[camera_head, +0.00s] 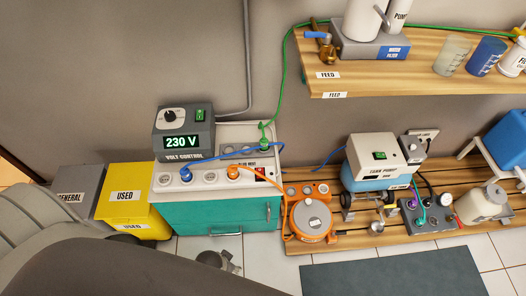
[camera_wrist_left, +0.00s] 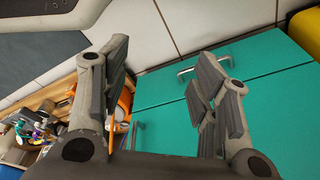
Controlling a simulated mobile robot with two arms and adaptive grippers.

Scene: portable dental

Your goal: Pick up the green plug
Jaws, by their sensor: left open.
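The green plug (camera_head: 263,136) stands upright at the back of the white top of the teal cabinet (camera_head: 220,215). A green hose (camera_head: 284,80) runs from it up to the wooden shelf. My left gripper (camera_head: 222,262) is low in front of the cabinet, partly hidden by my arm, well below and apart from the plug. In the left wrist view my left gripper (camera_wrist_left: 162,62) is open and empty, facing the teal cabinet front (camera_wrist_left: 240,95) and its handles. The green plug cannot be made out in the left wrist view. My right gripper is not in view.
A blue plug (camera_head: 186,173) and an orange plug (camera_head: 233,171) sit on the cabinet top, with a blue cable crossing it. The volt control box (camera_head: 184,134) stands at the back left. A yellow bin (camera_head: 128,199) is left. An orange device (camera_head: 311,219) is right.

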